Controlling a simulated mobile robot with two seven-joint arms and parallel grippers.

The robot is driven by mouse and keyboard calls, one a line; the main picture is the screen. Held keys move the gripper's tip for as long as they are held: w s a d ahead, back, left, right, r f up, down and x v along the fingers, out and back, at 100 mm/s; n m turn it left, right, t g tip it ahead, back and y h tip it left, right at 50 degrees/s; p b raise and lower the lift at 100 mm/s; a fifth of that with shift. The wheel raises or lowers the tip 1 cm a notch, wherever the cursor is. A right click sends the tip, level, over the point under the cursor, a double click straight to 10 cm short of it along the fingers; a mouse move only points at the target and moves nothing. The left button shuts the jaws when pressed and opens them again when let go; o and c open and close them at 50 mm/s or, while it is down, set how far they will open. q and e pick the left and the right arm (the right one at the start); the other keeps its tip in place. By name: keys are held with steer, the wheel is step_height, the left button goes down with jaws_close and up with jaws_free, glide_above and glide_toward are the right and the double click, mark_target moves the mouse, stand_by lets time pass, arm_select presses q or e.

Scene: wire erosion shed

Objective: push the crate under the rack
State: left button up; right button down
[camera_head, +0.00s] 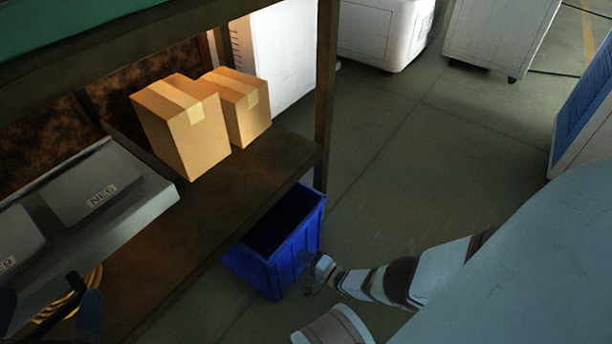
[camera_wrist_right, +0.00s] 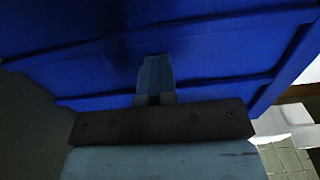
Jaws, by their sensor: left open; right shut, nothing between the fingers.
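The blue crate (camera_head: 292,262) stands upright on the floor at the front edge of the rack (camera_head: 285,160). The edge of the rack's shelf hides its far side. My right gripper (camera_head: 318,272) is shut and empty, low at the crate's right outer wall. In the right wrist view the crate's wall (camera_wrist_right: 80,60) fills the upper part, and the shut fingertips (camera_wrist_right: 155,62) point at it. Whether they touch it I cannot tell. My left gripper (camera_head: 50,308) is open at the lower left, dark and partly cut off, by the rack's shelf.
Two cardboard boxes (camera_head: 185,125) stand on the rack's shelf. Grey cases (camera_head: 90,195) lie to the left, above a yellow coil (camera_head: 65,308). White cabinets (camera_head: 385,30) stand at the back. A blue-panelled unit (camera_head: 588,100) is at the right. The floor (camera_head: 430,160) between is clear.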

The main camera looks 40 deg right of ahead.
mark_target(302, 245)
steer(key=shift+r, duration=0.1)
